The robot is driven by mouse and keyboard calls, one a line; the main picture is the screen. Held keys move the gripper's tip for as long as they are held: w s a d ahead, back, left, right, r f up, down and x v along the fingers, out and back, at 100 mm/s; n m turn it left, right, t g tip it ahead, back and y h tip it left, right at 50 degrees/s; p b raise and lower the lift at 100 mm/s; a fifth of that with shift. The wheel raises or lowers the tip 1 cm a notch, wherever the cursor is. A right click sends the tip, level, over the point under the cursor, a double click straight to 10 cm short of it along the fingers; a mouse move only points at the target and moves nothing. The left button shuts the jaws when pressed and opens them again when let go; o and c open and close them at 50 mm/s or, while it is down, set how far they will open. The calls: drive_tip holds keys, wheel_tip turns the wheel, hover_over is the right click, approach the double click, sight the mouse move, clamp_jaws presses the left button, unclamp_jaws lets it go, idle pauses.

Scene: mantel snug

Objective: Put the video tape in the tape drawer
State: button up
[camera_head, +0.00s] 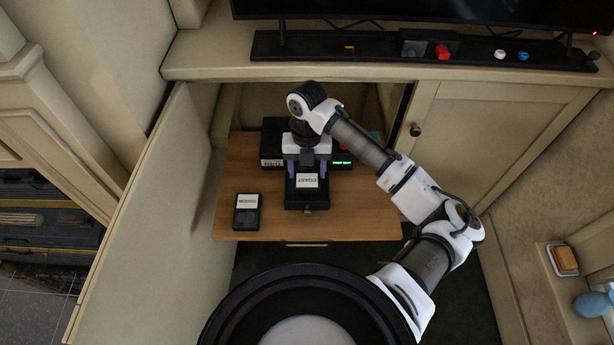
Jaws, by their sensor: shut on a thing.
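A black video tape with a white label (307,181) is between the purple fingers of my gripper (306,170), which points down and is shut on it. A black tray-like part with a small knob at its front (307,208) shows below the tape; it looks like the tape drawer, pulled out from a black player (272,141) with a green display. The tape is over or inside this part; I cannot tell whether it rests on the bottom. My gripper and wrist hide the middle of the player.
A second black cassette-like item with a pale label (247,212) lies left on the wooden pull-out shelf (365,213). An open cabinet door (150,225) stands at left. A ledge with a black bar (380,46) and small objects runs above. The shelf's right side is clear.

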sight(307, 170)
drive_tip(key=shift+f, duration=2.05)
drive_tip(key=shift+f, duration=0.2)
drive_tip(key=o, duration=0.7)
drive_tip(key=shift+o, duration=0.2)
drive_tip(key=shift+w+r, duration=0.25)
drive_tip(key=shift+r, duration=1.75)
drive_tip(key=shift+w+r, duration=0.2)
drive_tip(key=shift+r, duration=1.75)
